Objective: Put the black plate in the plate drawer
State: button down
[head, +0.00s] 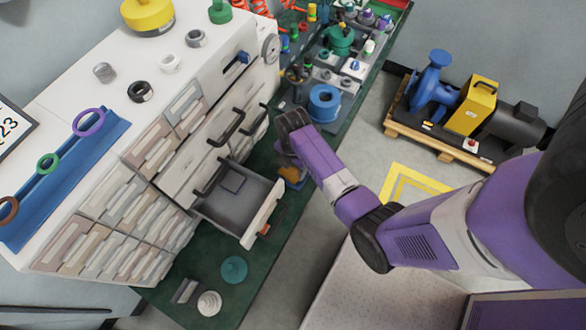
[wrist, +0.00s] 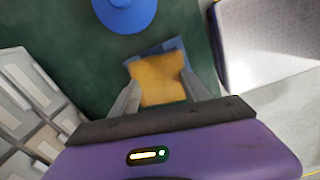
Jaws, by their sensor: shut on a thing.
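My gripper (wrist: 160,92) is shut on an orange-yellow block (wrist: 158,72), with one finger on each side of it. A bluish-grey edge shows behind the block. In the head view my gripper (head: 284,163) points down beside the open drawer, and the orange block (head: 292,174) shows just below it. The open drawer (head: 262,215) juts from the white cabinet, its front edge left of and below my gripper. No other black plate is clear.
The white cabinet (head: 105,110) has several closed drawers. The green mat (head: 210,255) below bears a teal disc (head: 234,269), a white stepped piece (head: 209,304) and a grey block (head: 186,291). A pale speckled surface (head: 350,290) is at the lower right.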

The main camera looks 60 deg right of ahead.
aim_at(293, 170)
jog(key=shift+r, duration=0.2)
notch_tip(293, 170, up, 20)
jog(key=p, duration=0.2)
